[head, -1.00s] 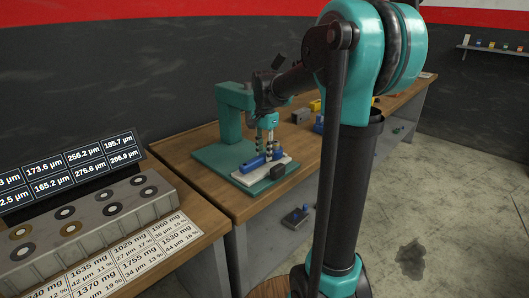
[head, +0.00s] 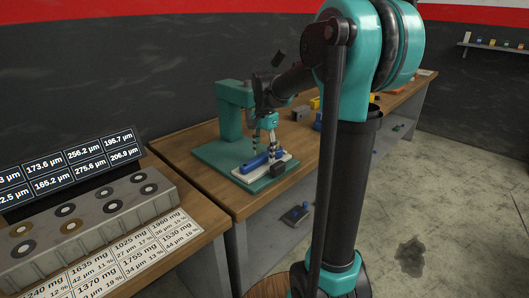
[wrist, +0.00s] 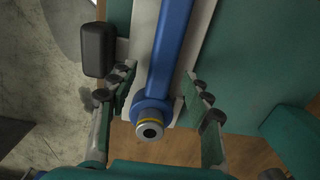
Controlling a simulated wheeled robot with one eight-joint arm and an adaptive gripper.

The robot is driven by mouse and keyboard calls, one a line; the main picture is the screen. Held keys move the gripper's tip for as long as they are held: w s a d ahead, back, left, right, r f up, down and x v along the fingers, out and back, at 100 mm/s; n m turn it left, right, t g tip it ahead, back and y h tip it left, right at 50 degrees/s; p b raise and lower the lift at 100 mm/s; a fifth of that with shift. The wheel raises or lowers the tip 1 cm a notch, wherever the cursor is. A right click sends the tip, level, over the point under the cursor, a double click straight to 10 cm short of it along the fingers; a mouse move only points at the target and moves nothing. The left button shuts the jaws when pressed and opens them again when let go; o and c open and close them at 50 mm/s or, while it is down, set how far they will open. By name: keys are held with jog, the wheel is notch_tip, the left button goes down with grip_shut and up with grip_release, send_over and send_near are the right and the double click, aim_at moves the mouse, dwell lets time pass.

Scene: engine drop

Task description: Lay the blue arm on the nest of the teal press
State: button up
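The blue arm (head: 254,163) lies lengthwise on the pale nest (head: 264,173) on the base of the teal press (head: 231,112). In the wrist view the blue arm (wrist: 166,50) runs up the picture over the nest (wrist: 199,35), its round end with a yellow ring and a metal bore toward me. My gripper (head: 264,156) is above the nest and open. In the wrist view its fingers (wrist: 160,80) stand apart on both sides of the blue arm, with gaps visible. The far end of the arm is cut off in the wrist view.
A black block (head: 278,169) sits at the nest's right side. A grey block (head: 301,113) and several coloured parts are farther along the bench. A holder with several rings (head: 95,212) and number cards is at the left. A part lies on the lower shelf (head: 295,214).

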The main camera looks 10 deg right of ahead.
notch_tip(320, 180, up, 12)
dwell(0.6)
